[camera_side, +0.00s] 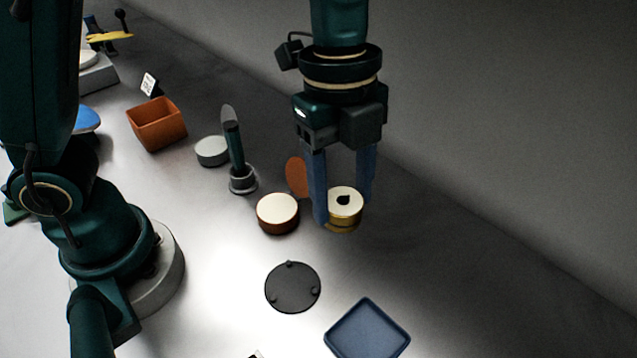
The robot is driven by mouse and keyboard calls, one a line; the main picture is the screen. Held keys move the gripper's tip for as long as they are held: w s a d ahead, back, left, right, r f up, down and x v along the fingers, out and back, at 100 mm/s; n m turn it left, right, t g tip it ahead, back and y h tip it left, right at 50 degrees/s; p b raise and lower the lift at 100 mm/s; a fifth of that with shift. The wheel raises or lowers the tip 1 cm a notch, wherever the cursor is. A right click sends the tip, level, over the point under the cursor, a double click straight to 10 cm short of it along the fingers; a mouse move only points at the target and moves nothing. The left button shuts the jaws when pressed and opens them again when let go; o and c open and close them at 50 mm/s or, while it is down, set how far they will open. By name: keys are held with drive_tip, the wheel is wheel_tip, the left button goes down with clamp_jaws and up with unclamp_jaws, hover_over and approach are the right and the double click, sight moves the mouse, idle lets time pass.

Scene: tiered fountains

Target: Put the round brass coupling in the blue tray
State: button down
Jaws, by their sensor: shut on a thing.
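The round brass coupling (344,212) is a short gold cylinder with a pale top and a dark drop-shaped mark. My gripper (342,205) points down and is shut on it, one blue finger on each side. I cannot tell whether the coupling is touching the table or just above it. The blue tray (367,329) is a shallow square dish at the bottom of the view, nearer the camera and slightly right of the coupling. Its inside looks empty.
A black disc (293,287) with small knobs lies left of the tray. A cream-topped brown round (278,213) stands close left of my gripper. Behind are an orange disc (297,177), a handled tool in a holder (236,150), a grey puck (212,151) and an orange bin (157,124).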

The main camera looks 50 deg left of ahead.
drive_tip(key=s+d+f, duration=0.1)
drive_tip(key=d+f, duration=0.1)
drive_tip(key=d, duration=0.1)
drive_tip(key=s+d+f, duration=0.2)
drive_tip(key=d, duration=0.1)
drive_tip(key=s+d+f, duration=0.2)
drive_tip(key=d, duration=0.2)
drive_tip(key=shift+f, duration=2.35)
